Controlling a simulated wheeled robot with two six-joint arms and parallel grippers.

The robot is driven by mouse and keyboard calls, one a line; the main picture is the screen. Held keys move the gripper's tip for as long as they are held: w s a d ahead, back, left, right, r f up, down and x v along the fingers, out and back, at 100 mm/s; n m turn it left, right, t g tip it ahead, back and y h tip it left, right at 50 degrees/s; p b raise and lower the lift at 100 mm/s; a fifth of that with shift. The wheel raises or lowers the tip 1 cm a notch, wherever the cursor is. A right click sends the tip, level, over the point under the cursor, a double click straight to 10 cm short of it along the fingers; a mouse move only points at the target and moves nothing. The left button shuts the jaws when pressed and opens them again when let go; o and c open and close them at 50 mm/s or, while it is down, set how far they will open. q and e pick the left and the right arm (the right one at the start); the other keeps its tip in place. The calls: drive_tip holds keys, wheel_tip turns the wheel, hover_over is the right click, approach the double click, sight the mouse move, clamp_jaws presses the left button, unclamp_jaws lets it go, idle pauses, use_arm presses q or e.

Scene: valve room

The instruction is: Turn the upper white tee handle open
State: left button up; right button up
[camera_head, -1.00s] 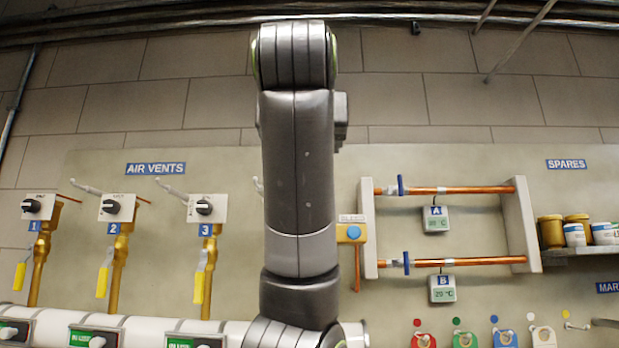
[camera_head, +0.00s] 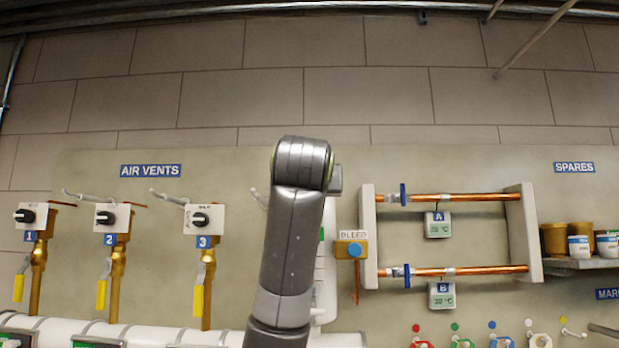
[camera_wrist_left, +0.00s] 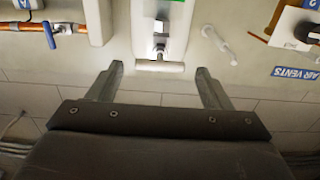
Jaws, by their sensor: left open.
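A white plate with a green label (camera_head: 325,262) stands on the wall panel, mostly hidden behind my left arm in the head view. In the left wrist view, which is upside down, its green patch (camera_wrist_left: 176,28) and a metal stem (camera_wrist_left: 160,40) show. A white crossbar (camera_wrist_left: 160,66), which looks like the tee handle, lies at the plate's end. My left gripper (camera_wrist_left: 159,69) is open, its fingers on either side of the crossbar in the picture, with nothing held. I cannot tell the remaining depth. The left gripper is hidden in the head view. My right gripper is out of view.
A grey hook (camera_wrist_left: 218,45) juts from the wall beside the plate. The yellow bleed block (camera_head: 351,248) and copper pipes (camera_head: 460,197) with blue handles are to the right. Air vent valves (camera_head: 203,220) with yellow levers are to the left.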

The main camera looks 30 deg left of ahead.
use_arm(q)
drive_tip(key=p+x, duration=0.1)
drive_tip(key=x, duration=0.2)
drive_tip(key=shift+w, duration=0.1)
drive_tip(key=c, duration=1)
